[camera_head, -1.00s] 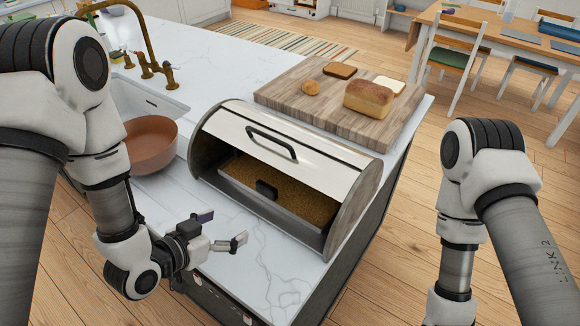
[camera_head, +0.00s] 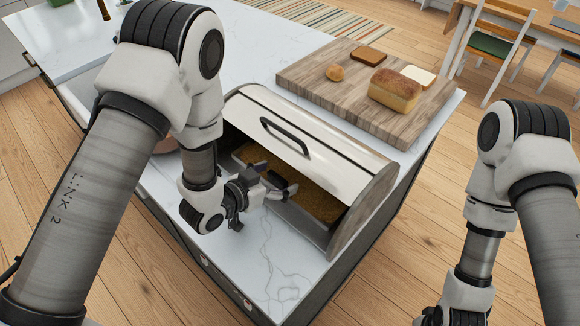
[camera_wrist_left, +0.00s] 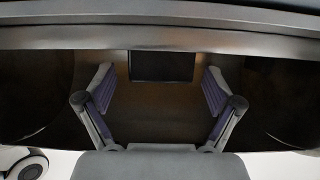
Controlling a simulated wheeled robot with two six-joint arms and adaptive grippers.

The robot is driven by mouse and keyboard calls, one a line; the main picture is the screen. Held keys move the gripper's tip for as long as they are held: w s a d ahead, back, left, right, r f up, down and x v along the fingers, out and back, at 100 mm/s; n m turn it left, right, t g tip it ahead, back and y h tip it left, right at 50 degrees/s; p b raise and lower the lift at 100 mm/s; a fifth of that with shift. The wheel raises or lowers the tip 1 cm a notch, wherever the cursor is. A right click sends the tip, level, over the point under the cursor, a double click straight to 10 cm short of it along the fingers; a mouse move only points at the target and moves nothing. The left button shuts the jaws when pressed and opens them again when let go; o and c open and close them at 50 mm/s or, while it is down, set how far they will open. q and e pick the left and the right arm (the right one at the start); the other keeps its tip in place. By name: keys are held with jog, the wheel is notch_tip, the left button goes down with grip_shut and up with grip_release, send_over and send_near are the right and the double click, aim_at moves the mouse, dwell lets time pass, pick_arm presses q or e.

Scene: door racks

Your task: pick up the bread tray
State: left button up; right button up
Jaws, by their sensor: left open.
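The bread tray (camera_head: 318,203) is a shallow tray with a brown, grainy inside. It sits in a metal bread box (camera_head: 352,178) whose lid is rolled partly up. My left gripper (camera_head: 273,180) is at the front opening of the box, open and empty, and covers part of the tray. In the left wrist view the two fingers of the gripper (camera_wrist_left: 159,85) stand wide apart. A dark block, which looks like the tray's handle (camera_wrist_left: 161,65), shows between and just beyond the fingertips. I cannot tell whether they touch it. My right gripper is below the picture edge.
The lid handle (camera_head: 285,136) is black. White countertop (camera_head: 255,258) is clear in front. My left arm mostly covers the brown bowl and sink.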

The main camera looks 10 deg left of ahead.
pick_arm(q)
jog(key=shift+s, duration=0.1)
jog(key=c, duration=0.3)
jog(key=shift+a, duration=0.1)
jog(key=c, duration=1.1)
